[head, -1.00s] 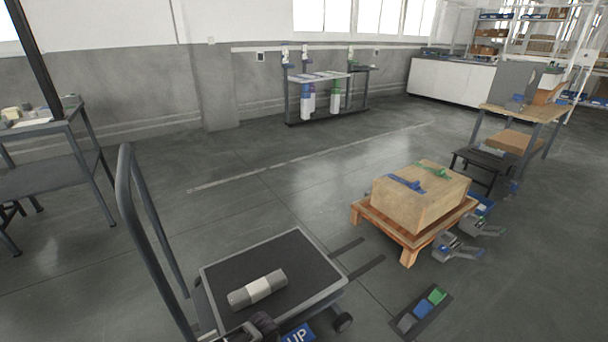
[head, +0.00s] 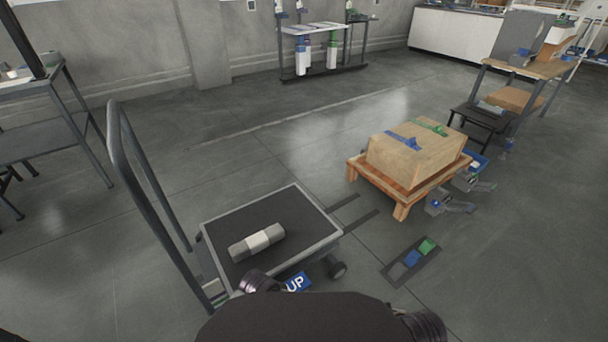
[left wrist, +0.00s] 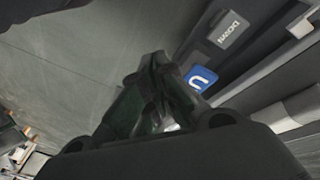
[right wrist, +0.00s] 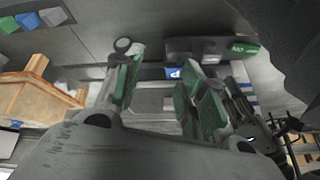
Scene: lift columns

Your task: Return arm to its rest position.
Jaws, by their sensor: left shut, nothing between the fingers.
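My left gripper (left wrist: 158,62) shows in the left wrist view with its dark green-padded fingers together and nothing between them. In the head view, dark parts of my own arms and body fill the bottom edge, and neither pair of fingertips can be made out.
A cardboard box (head: 418,160) sits on a wooden stand (head: 402,210). Open floor (head: 270,150) lies behind them.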

